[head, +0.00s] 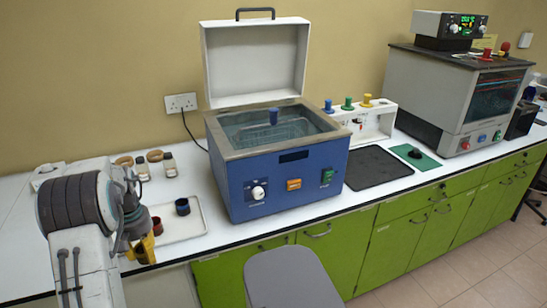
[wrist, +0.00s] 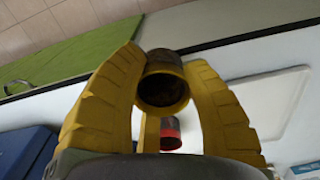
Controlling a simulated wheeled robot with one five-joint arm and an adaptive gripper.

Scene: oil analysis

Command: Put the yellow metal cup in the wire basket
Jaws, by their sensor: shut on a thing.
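In the head view my gripper (head: 145,246) is at the lower left, by the front edge of the white tray; I cannot tell the cup from the yellow fingers there. The wire basket (head: 283,133) sits inside the open blue bath (head: 285,185), to the right of my gripper and apart from it. A blue piece (head: 273,116) stands up over the basket.
On the tray (head: 192,228) stand a red cup (head: 157,227) and a dark blue cup (head: 182,207). Small bottles (head: 170,165) stand behind. The bath's white lid (head: 255,60) is raised at the back. A grey chair back (head: 287,277) is in front of the counter.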

